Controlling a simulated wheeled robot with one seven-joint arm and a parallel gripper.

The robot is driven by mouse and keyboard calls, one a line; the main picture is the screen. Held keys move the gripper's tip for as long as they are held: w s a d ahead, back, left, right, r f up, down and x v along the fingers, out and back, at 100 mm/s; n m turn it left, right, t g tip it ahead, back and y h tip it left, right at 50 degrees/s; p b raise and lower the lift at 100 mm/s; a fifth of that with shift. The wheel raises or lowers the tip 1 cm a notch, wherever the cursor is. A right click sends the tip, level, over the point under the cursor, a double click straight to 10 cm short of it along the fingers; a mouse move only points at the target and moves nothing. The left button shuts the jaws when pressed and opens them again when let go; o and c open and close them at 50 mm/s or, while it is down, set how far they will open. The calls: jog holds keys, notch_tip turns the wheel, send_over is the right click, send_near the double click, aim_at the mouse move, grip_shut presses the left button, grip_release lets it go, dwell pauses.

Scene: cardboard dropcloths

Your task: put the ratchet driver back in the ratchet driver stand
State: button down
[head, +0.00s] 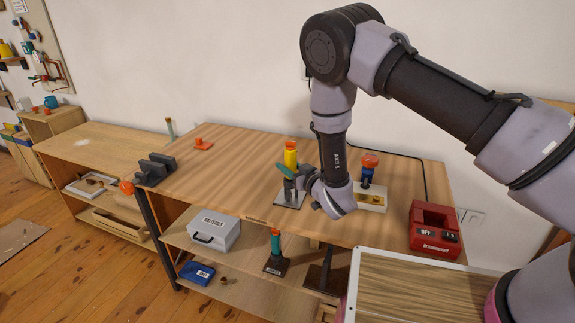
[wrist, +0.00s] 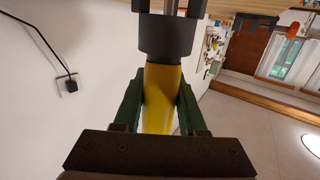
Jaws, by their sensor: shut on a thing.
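The ratchet driver, with a yellow handle (head: 290,157), is upright above the worktable, gripped by my gripper (head: 288,172). In the wrist view, its yellow handle (wrist: 160,95) lies between the two green fingers (wrist: 158,105), which press on it from both sides. A dark collar and a metal shaft show at its far end. A stand with a flat grey base plate (head: 291,200) is on the table directly below the driver. Two dark parts flank the shaft at the wrist view's top edge. My gripper partly hides the stand, so I cannot tell whether the driver rests in it.
Right of my gripper, a red-and-blue tool (head: 368,167) stands on a cream block (head: 371,197). A red box (head: 434,229) is at the table's right end. A dark vise-like block (head: 155,168) and an orange piece (head: 203,143) are left. The table's left middle is clear.

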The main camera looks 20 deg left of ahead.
jog(key=shift+c, duration=1.9)
grip_release()
jog(key=shift+d, duration=0.1)
jog(key=v, duration=1)
jog(key=shift+s+d, duration=0.2)
jog(key=shift+s, duration=0.05)
